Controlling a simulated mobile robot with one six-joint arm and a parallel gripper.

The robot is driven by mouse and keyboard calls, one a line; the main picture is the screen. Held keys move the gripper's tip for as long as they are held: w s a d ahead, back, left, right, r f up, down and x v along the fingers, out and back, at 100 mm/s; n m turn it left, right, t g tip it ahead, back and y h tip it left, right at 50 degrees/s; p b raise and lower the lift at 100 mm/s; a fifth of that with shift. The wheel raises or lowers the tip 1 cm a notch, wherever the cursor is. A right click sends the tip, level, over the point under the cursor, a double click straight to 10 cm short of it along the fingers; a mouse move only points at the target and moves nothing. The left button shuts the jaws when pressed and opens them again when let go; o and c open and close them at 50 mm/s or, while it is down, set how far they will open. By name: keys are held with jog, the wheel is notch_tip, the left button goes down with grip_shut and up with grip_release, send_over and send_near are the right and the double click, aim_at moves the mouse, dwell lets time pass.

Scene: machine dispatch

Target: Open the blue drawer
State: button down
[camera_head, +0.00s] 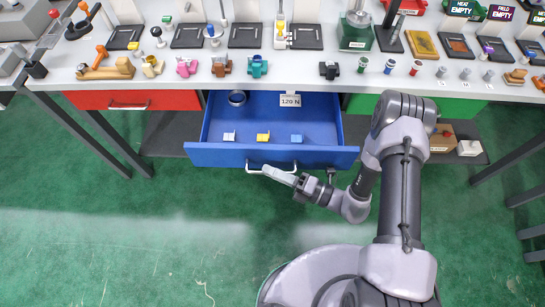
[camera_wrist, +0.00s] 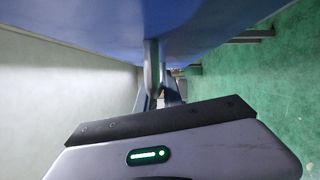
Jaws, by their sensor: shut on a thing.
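The blue drawer (camera_head: 205,153) stands pulled out from under the workbench in the head view, with its inside showing. It holds a dark ring at the back left, a card marked 120 N, and three small parts, white, yellow and light blue. Its light bar handle (camera_head: 256,170) is on the front face. My gripper (camera_head: 272,172) is at the handle and shut on it. In the wrist view the blue drawer front (camera_wrist: 110,22) fills the top and the handle (camera_wrist: 152,65) runs down to my gripper (camera_wrist: 160,98); the fingertips are partly hidden.
A red drawer (camera_head: 100,100) at left and a green drawer (camera_head: 440,106) at right are closed. The bench top (camera_head: 300,70) carries many small parts and fixtures. A lower shelf (camera_head: 170,135) holds boxes at right. Green floor (camera_head: 120,230) is free in front.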

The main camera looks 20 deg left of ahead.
jog(key=s+d+p, duration=0.1)
jog(key=s, duration=0.6)
jog(key=shift+d, duration=0.35)
jog(key=c, duration=1.5)
grip_release()
jog(key=shift+d, duration=0.1)
jog(key=s+d, duration=0.1)
jog(key=d, duration=0.4)
jog(key=d+f+p, duration=0.1)
jog(key=d, duration=0.5)
jog(key=s+d+p, duration=0.1)
jog(key=d, duration=0.5)
jog(key=shift+s+f, duration=0.15)
jog(key=shift+s, duration=0.15)
